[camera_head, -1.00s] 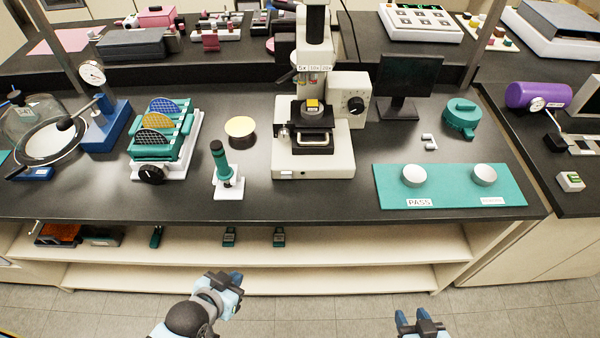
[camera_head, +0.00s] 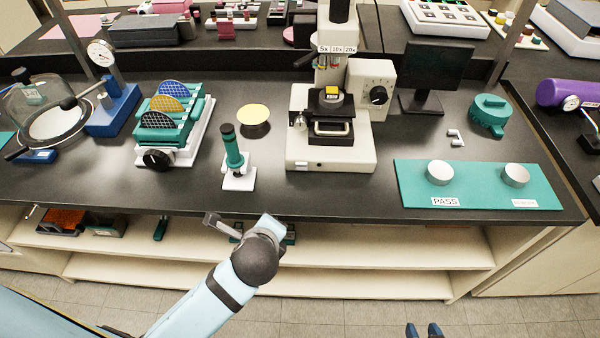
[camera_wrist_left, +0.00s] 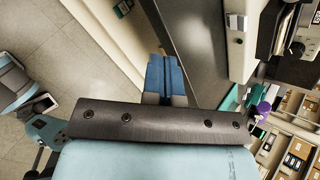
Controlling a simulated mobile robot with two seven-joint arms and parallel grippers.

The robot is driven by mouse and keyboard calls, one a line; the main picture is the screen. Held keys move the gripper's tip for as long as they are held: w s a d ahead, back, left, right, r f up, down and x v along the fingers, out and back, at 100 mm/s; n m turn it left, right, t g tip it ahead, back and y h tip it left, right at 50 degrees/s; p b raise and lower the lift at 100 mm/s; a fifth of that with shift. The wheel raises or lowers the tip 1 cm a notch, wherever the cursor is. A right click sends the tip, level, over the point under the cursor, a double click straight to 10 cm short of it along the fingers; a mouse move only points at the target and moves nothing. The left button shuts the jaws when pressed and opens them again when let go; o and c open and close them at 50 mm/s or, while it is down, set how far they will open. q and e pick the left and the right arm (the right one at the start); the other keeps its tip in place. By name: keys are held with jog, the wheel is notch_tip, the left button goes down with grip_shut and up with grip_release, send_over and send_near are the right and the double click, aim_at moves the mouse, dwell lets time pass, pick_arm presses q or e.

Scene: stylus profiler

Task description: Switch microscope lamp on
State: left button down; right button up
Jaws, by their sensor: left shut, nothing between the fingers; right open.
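The white microscope (camera_head: 335,160) stands upright on the black bench in the head view, with a dark stage and a yellow-topped piece on it. A box with a black knob (camera_head: 378,95) is on its right side. A small marking or switch (camera_head: 300,165) is low on its base front. In the left wrist view, part of the base (camera_wrist_left: 240,45) shows at the top right. My right gripper (camera_head: 423,330) is open at the bottom edge, well below the bench.
A small teal microscope-like device (camera_head: 234,158) stands left of the base, near the front edge. A dark monitor (camera_head: 435,72) and teal mat (camera_head: 480,190) are to the right. Bench directly before the microscope is clear.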

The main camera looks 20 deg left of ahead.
pick_arm(q)
jog(key=w+d+r+m+t, duration=0.2)
jog(key=w+d+m, duration=0.3)
jog(key=m, duration=0.6)
jog(key=shift+d+t+y, duration=0.25)
jog(key=shift+t+y, duration=0.05)
jog(key=shift+t, duration=0.6)
jog(key=shift+w, duration=0.1)
send_near(300, 166)
jog(key=w+f, duration=0.1)
jog(key=f, duration=0.2)
jog(key=w+f, duration=0.1)
jog(key=shift+w+a+f, duration=0.2)
jog(key=shift+w+a, duration=0.1)
jog(key=shift+a, duration=0.05)
jog(key=shift+w+a+r, duration=0.15)
jog(key=shift+w+r, duration=0.1)
jog(key=shift+w, duration=0.25)
jog(key=shift+w+a+r, duration=0.1)
jog(key=shift+w+r, duration=0.15)
jog(key=shift+w, duration=0.25)
jog(key=shift+w+a+r, duration=0.15)
jog(key=shift+w, duration=0.4)
